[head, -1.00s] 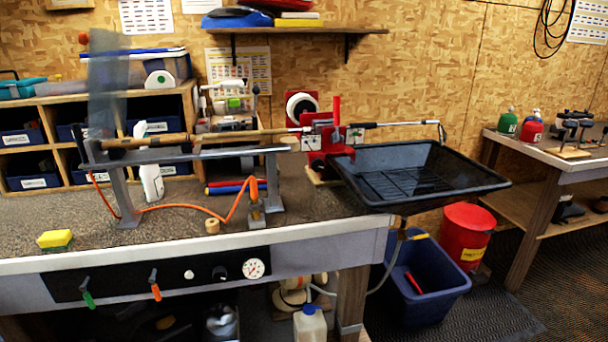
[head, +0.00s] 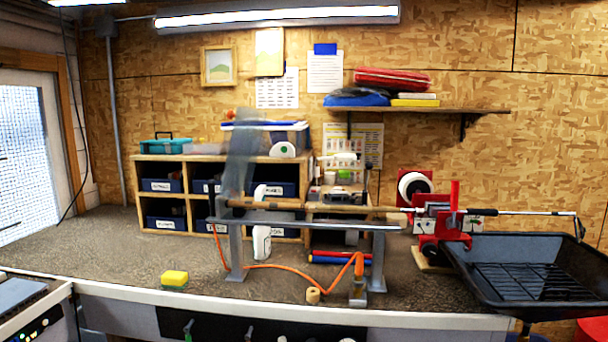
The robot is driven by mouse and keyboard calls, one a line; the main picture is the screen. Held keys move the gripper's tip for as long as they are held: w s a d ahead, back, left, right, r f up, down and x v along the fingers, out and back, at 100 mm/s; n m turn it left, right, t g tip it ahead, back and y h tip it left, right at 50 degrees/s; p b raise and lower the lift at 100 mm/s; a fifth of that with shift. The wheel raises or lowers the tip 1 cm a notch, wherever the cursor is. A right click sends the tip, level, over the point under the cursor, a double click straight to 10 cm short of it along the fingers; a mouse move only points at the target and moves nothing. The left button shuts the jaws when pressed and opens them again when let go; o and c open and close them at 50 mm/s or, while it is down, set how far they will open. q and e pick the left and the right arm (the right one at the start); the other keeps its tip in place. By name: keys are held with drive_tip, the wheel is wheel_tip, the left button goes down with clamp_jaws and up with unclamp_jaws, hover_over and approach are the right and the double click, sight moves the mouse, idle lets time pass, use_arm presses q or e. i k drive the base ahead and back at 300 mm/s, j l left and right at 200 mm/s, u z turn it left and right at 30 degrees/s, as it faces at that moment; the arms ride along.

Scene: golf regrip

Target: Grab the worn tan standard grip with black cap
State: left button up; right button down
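A golf club lies level in the red vise (head: 440,222) on the bench. A long tan grip or sleeve (head: 345,208) runs left from the vise, over the grey metal stand (head: 300,224). Its left end is behind or beside a translucent blue-grey panel (head: 239,160), and I cannot make out a black cap there. The club's thin shaft (head: 520,212) runs right over the black tray. Neither of my grippers is in view.
The black tray (head: 475,268) hangs at the bench's right end. Cubbies with labelled blue bins (head: 162,185) stand behind. An orange hose (head: 290,266), a tan roll (head: 313,296) and a yellow sponge (head: 175,278) lie on the bench (head: 120,250). Its left part is mostly clear.

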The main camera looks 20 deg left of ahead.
sight(251, 204)
drive_tip(key=i+j, duration=0.1)
drive_tip(key=j, duration=0.3)
drive_tip(key=i+j, duration=0.15)
drive_tip(key=j, duration=0.25)
drive_tip(key=i+j, duration=0.1)
drive_tip(key=j, duration=0.3)
drive_tip(key=i+j, duration=0.1)
drive_tip(key=j, duration=0.3)
drive_tip(key=i+j, duration=0.15)
drive_tip(key=j, duration=0.25)
drive_tip(key=i+j, duration=0.1)
drive_tip(key=j, duration=0.3)
drive_tip(key=i+j, duration=0.1)
drive_tip(key=j, duration=0.25)
